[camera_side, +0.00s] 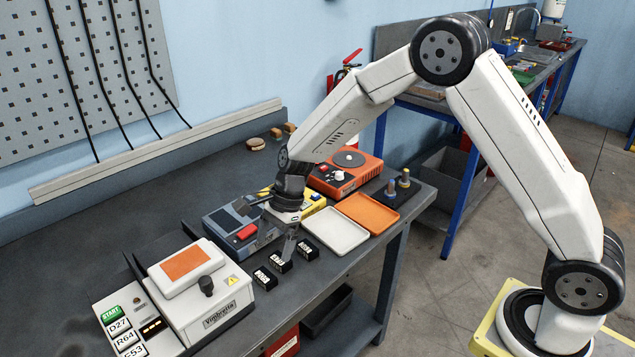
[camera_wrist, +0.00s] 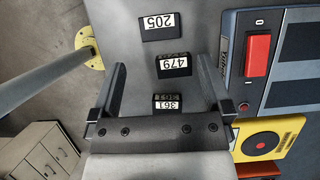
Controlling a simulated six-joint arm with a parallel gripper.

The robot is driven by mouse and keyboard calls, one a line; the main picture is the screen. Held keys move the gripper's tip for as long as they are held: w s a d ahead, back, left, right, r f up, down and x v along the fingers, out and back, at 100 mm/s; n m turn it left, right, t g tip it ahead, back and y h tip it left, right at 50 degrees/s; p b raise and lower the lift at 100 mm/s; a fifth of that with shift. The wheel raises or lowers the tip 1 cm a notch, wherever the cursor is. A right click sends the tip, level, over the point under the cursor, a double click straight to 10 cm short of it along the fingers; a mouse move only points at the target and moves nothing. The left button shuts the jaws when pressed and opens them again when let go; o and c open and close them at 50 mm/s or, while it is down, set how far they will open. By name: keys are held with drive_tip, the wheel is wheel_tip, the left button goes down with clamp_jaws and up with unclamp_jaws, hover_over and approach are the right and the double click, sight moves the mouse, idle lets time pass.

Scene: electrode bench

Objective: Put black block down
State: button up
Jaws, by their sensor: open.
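Three black blocks with white number labels stand in a row on the dark bench (camera_side: 362,262). In the wrist view they read 205 (camera_wrist: 157,27), 479 (camera_wrist: 173,66) and 361 (camera_wrist: 167,103). In the side view they are the left block (camera_side: 265,278), the middle block (camera_side: 280,264) and the right block (camera_side: 307,249). My gripper (camera_side: 286,250) is open and points down at the middle block. In the wrist view its fingertips (camera_wrist: 160,66) are apart, with block 479 between them and a gap visible on each side. Its exact height above the bench is unclear.
A white press machine (camera_side: 205,300) stands left of the blocks. A blue device with a red button (camera_side: 247,232) is behind them. A white tray (camera_side: 335,231) and an orange tray (camera_side: 367,213) lie to the right. The bench's front edge is close in front of the blocks.

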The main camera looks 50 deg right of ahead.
sight(265, 275)
drive_tip(key=shift+x, duration=1.2)
drive_tip(key=shift+f, duration=0.1)
drive_tip(key=shift+x, duration=2.5)
drive_tip(key=shift+a, duration=0.1)
clamp_jaws()
